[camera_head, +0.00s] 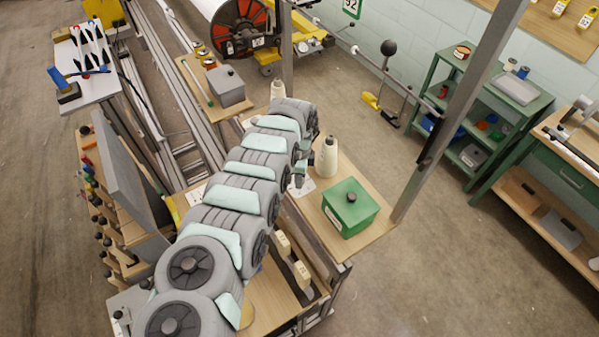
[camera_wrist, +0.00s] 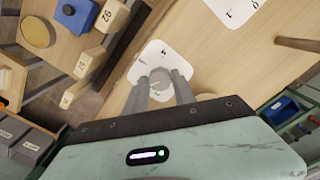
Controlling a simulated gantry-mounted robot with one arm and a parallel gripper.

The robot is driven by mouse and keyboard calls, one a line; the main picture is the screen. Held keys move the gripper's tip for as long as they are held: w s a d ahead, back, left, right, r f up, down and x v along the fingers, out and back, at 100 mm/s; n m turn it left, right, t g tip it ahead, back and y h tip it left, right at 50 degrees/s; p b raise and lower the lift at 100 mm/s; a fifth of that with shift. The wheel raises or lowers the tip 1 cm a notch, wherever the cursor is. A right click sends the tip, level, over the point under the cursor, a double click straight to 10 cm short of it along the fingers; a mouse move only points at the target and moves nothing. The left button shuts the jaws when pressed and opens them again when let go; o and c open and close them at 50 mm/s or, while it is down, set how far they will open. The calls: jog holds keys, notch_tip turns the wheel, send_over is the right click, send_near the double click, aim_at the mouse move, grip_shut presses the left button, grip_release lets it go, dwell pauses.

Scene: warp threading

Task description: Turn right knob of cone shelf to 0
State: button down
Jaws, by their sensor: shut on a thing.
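In the wrist view, my gripper (camera_wrist: 161,88) has its two grey fingers on either side of a round grey knob (camera_wrist: 160,77), shut on it. The knob sits on a white dial plate (camera_wrist: 150,58) with small dark marks, fixed to the wooden shelf (camera_wrist: 185,25). The fingers hide part of the plate, and the knob's pointer cannot be made out. A second white plate (camera_wrist: 232,8) with figures is cut off by the top edge. In the head view, my arm reaches down to the shelf board (camera_head: 375,228), and a white plate (camera_head: 300,188) shows beside my gripper (camera_head: 299,178).
A white cone (camera_head: 327,157) and a green box (camera_head: 350,207) stand on the board near my gripper. Another cone (camera_head: 278,90) is farther back. A grey metal post (camera_head: 440,130) rises at the right. Wooden numbered blocks (camera_wrist: 90,62) lie left in the wrist view.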

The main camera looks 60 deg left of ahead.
jog(key=n, duration=0.2)
jog(key=shift+r+n+p, duration=0.2)
jog(key=shift+n+p, duration=0.1)
jog(key=shift+n, duration=0.1)
jog(key=shift+w+f+n, duration=0.1)
jog(key=shift+f+n, duration=0.05)
jog(key=shift+n, duration=0.75)
jog(key=n+b, duration=0.4)
jog(key=n, duration=0.2)
jog(key=shift+f, duration=0.15)
jog(key=n+b, duration=0.2)
jog(key=n, duration=0.2)
jog(key=n+b, duration=0.2)
jog(key=n, duration=0.1)
jog(key=shift+f+n, duration=0.1)
jog(key=shift+n, duration=0.2)
jog(key=n+b, duration=0.3)
jog(key=shift+n, duration=0.3)
jog(key=shift+n+b, duration=0.7)
jog(key=shift+r, duration=0.2)
